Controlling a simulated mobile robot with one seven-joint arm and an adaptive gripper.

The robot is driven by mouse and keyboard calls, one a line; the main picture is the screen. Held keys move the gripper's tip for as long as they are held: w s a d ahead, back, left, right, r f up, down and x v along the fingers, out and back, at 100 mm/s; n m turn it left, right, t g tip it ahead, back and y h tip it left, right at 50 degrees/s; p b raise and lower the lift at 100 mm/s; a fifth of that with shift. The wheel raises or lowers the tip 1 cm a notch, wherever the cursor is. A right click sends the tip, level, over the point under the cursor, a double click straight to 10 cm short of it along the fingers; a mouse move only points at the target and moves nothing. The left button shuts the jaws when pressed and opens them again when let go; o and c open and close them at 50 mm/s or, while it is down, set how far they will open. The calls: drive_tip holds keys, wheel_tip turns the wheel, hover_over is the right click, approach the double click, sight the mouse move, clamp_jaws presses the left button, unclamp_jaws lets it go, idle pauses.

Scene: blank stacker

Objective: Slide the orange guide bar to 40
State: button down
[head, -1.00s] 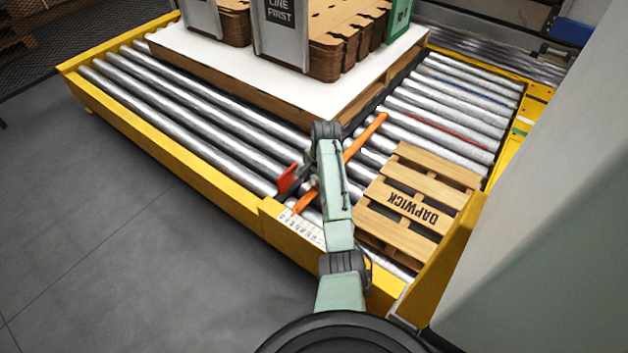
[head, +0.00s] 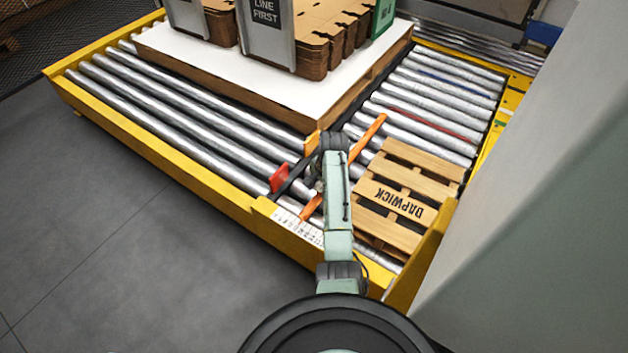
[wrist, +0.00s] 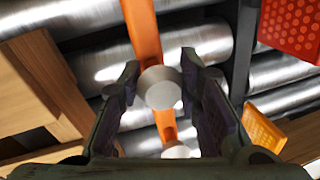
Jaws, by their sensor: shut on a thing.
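The orange guide bar (head: 368,138) lies slantwise across the rollers, left of the small wooden pallet. My arm hides its middle in the head view. In the wrist view the bar (wrist: 143,30) runs down the picture, with a round grey knob (wrist: 160,88) on it. My gripper (wrist: 160,68) is shut on this knob, one finger on each side. A white number scale (head: 298,226) lies along the yellow front rail by the bar's near end. Its figures are too small to read.
The small pallet (head: 405,177) sits close right of the bar. A red block (head: 279,178) stands left of it by the front rail. A large pallet with a white sheet (head: 230,77) and carton stacks fills the back. Bare rollers (head: 150,115) lie at the left.

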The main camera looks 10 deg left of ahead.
drive_tip(key=c, duration=1.2)
unclamp_jaws()
drive_tip(key=shift+o, duration=0.2)
drive_tip(key=shift+r, duration=0.1)
wheel_tip(320, 180, up, 12)
drive_tip(key=s+d, duration=0.1)
drive_tip(key=shift+d+f, duration=0.2)
drive_tip(key=shift+d, duration=0.2)
drive_tip(key=shift+s, duration=0.1)
